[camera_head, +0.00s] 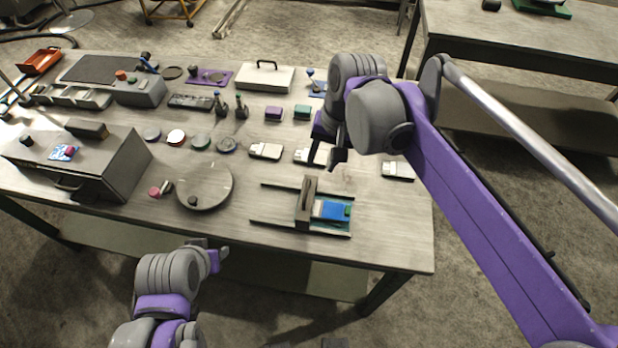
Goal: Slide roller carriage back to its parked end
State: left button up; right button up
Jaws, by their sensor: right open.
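The roller carriage (306,202) is a grey-brown upright block across two dark parallel rails (270,223) near the table's front edge. A blue flat piece (328,210) with a green bit at its right end lies between the rails, just right of the block. My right gripper (331,146) is open and empty, above and behind the rails, over a white block; it appears apart from the carriage. My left gripper (217,258) is in front of the table's front edge, left of the rails and away from them. Its finger gap is too unclear to judge.
A round grey turntable (205,186) sits left of the rails. White blocks (265,151) stand behind them, with another (397,170) to the right. A grey cabinet (120,165) stands at the left. The table right of the rails is clear.

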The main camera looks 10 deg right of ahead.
aim_at(307, 187)
jog(key=a+f, duration=0.1)
jog(key=f, duration=0.5)
jog(key=w+a+f, duration=0.1)
jog(key=f, duration=0.3)
jog(key=shift+a+b, duration=0.3)
grip_shut()
jog(key=shift+w, duration=0.1)
dwell(1.0)
